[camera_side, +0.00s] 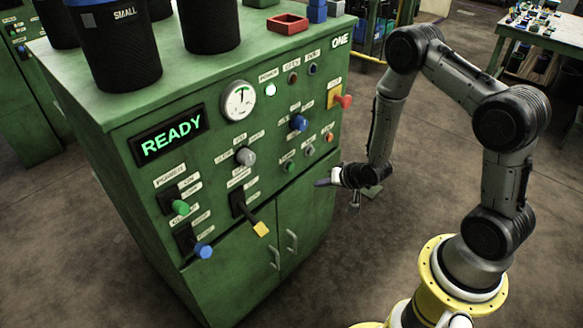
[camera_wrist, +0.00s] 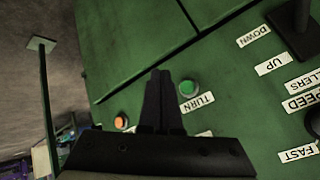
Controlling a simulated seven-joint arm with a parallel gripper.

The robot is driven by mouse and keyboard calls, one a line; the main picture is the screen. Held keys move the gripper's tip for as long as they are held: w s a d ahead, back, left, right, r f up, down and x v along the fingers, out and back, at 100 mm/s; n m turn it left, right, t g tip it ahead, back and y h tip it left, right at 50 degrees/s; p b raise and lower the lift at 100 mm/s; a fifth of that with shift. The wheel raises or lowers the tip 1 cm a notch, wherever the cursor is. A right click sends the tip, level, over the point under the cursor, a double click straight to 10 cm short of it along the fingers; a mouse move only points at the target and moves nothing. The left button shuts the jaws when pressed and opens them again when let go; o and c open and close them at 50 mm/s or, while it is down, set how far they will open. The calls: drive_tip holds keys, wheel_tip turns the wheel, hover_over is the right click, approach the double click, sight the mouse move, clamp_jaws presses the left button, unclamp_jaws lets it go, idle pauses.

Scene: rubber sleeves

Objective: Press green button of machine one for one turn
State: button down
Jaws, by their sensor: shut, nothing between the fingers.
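The green machine marked ONE (camera_side: 270,215) stands left of my arm in the side view, its display (camera_side: 169,135) reading READY. A small green button (camera_side: 290,167) sits low on its front panel. In the wrist view the green button (camera_wrist: 189,89) has a TURN label beside it. My gripper (camera_side: 318,183) is in front of the panel, a little below and to the right of that button. In the wrist view my gripper (camera_wrist: 160,74) has its fingers together and empty, with the tips just left of the button. Contact with the panel cannot be told.
An orange-red button (camera_side: 329,137) is near the green one; it also shows in the wrist view (camera_wrist: 121,123). A yellow-tipped lever (camera_side: 260,228), a blue knob (camera_side: 298,123) and a red switch handle (camera_side: 344,101) stick out from the panel.

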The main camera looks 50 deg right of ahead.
sight(290, 166)
drive_tip(key=w, duration=0.8)
idle(2.0)
drive_tip(key=shift+w, duration=0.35)
